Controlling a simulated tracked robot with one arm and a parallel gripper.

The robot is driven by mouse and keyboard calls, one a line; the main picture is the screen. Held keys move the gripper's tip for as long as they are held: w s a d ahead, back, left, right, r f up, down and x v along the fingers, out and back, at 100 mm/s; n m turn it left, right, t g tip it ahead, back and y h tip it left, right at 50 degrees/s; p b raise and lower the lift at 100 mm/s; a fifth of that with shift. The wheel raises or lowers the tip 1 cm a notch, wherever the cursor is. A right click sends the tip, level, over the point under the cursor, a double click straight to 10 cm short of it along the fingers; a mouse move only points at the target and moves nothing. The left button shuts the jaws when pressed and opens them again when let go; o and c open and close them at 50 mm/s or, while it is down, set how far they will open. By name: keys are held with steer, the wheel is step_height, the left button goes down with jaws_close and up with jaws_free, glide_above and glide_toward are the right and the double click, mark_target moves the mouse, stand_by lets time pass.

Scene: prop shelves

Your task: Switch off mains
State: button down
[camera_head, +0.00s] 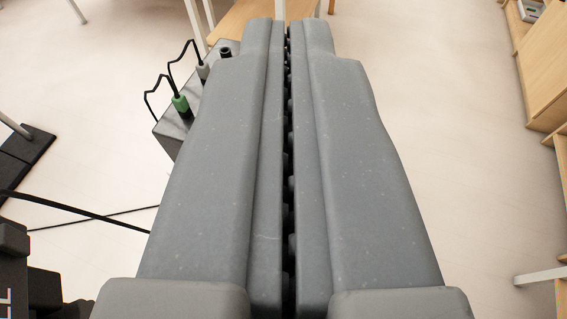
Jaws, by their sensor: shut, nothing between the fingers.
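My gripper (283,24) fills the middle of the view, its two grey fingers closed together with only a thin dark seam between them. A grey metal box (168,138) stands just left of the fingers and is partly hidden behind them. On its top I see a green plug (180,104), a grey plug (203,71) and a short black knob-like part (225,52). Black cords loop from the green and grey plugs. I cannot tell which part, if any, is the mains switch. The fingers overlap the box in the picture; I cannot tell whether they touch it.
A wooden surface (236,24) with white legs stands behind the fingertips. Wooden shelving (545,75) lines the right edge. A black base (25,155) with a pole is at left. Black cables (80,211) cross at lower left. The pale floor (440,120) is clear to the right.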

steer(key=w+d+f+m+p, duration=0.2)
steer(key=w+d+f, duration=0.2)
steer(key=w+f, duration=0.6)
steer(key=w+d+f+m+p, duration=0.1)
steer(key=w+d+f+p, duration=0.25)
steer(key=w+f, duration=0.6)
steer(key=w+d+f+m+y+p, duration=0.1)
steer(key=w+f, duration=0.3)
steer(key=f, duration=0.4)
steer(key=w+d+f+m+y+p, duration=0.15)
steer(key=w+f, duration=0.25)
steer(key=f, duration=0.4)
steer(key=s+a+f+m+y+p, duration=0.2)
steer(key=s+f+m, duration=0.1)
steer(key=f, duration=0.8)
steer(key=s+a+f+m+y+p, duration=0.2)
steer(key=s+f, duration=0.4)
steer(key=f, duration=0.6)
steer(key=shift+s+a+m+p, duration=0.2)
steer(key=shift+a+m+p, duration=0.25)
steer(key=shift+p, duration=0.15)
steer(key=shift+y, duration=0.25)
